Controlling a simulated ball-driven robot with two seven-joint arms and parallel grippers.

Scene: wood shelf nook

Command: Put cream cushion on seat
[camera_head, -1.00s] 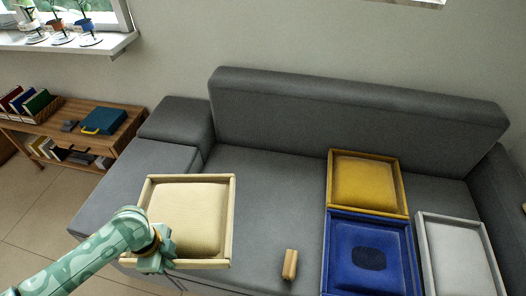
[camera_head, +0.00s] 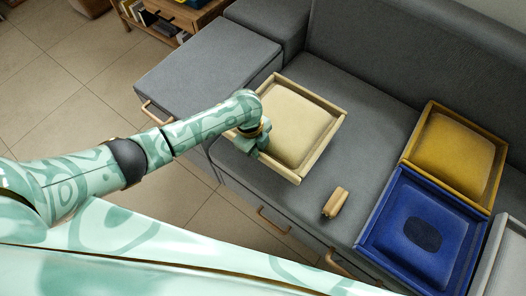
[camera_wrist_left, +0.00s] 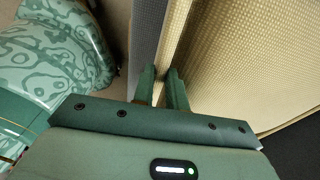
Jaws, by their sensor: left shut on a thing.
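The cream cushion (camera_head: 299,126) is a square pad with a pale raised rim, at the middle of the head view. It is over the grey sofa seat (camera_head: 345,95); I cannot tell whether it rests on it or hangs just above. My left gripper (camera_head: 262,143) is shut on the cushion's left rim. In the left wrist view, the fingers (camera_wrist_left: 163,88) pinch the edge of the cream cushion (camera_wrist_left: 235,65), which fills the upper right. My right gripper is not in view.
A yellow cushion (camera_head: 454,154) and a blue one (camera_head: 422,232) lie on the seat to the right, with a grey one (camera_head: 497,262) cut off at the edge. A small wooden block (camera_head: 336,202) lies between. Drawer handles (camera_head: 273,220) stick out along the sofa front.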

